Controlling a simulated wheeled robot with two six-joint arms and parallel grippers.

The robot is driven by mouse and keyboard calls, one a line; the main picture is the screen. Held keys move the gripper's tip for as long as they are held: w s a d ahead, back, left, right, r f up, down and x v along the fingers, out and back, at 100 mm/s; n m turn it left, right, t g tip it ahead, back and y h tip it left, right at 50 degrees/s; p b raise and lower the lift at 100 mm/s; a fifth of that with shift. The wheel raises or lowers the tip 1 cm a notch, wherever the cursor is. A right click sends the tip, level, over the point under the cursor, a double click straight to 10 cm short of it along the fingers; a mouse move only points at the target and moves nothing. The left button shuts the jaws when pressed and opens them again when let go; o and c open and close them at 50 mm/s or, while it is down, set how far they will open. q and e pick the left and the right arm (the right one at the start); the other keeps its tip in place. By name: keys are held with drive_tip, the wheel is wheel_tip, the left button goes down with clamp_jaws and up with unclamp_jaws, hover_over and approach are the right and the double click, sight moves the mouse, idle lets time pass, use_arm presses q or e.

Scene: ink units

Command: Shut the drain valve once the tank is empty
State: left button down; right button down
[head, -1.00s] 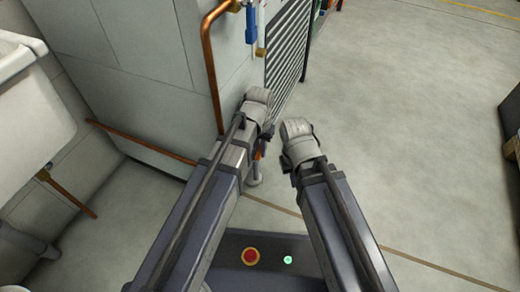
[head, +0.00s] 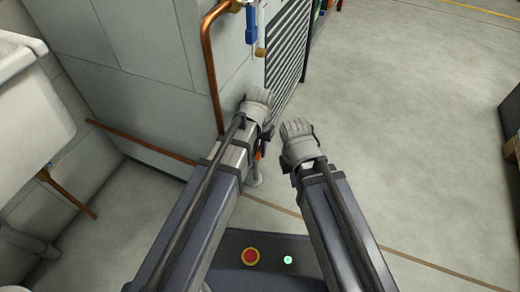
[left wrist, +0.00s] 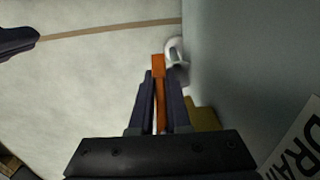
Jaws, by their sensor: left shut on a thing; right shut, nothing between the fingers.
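An orange lever (left wrist: 159,68) stands between the fingers of my left gripper (left wrist: 158,88) in the left wrist view, and the gripper is shut on it. A brass fitting (left wrist: 204,117) sits beside the lever, against the grey wall. A white sign (left wrist: 298,145) with letters starting "DRA" is cut off at the right edge. In the head view a bit of orange (head: 259,151) shows beside my left arm, which hides most of the valve. My right gripper (head: 287,168) is shut and empty, to the right of the left one. No tank level is readable.
A copper pipe (head: 208,60) runs down the grey panelled wall (head: 140,45). A blue-handled valve (head: 251,24) is higher up, near a louvred grille (head: 288,45). A white basin (head: 30,110) is at left. Floor (head: 410,130) to the right is open.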

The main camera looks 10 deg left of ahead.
sight(259, 152)
use_arm(q)
drive_tip(key=shift+w+r+g, duration=0.1)
drive_tip(key=shift+r+g, duration=0.15)
drive_tip(key=shift+g, duration=0.45)
drive_tip(key=shift+s+a+r+g+y, duration=0.1)
drive_tip(key=shift+s+r+g+y, duration=0.15)
drive_tip(key=shift+s+g+y, duration=0.3)
drive_tip(key=shift+w, duration=0.1)
drive_tip(key=c, duration=0.9)
unclamp_jaws()
drive_tip(key=shift+r+p, duration=0.1)
drive_tip(key=shift+p, duration=0.2)
drive_tip(key=p+v, duration=0.3)
drive_tip(key=s+p+v, duration=0.1)
drive_tip(key=p+v, duration=0.2)
drive_tip(key=s+a+p+v, duration=0.1)
drive_tip(key=p+v, duration=0.2)
drive_tip(key=shift+r+p, duration=0.4)
drive_tip(key=shift+r, duration=0.15)
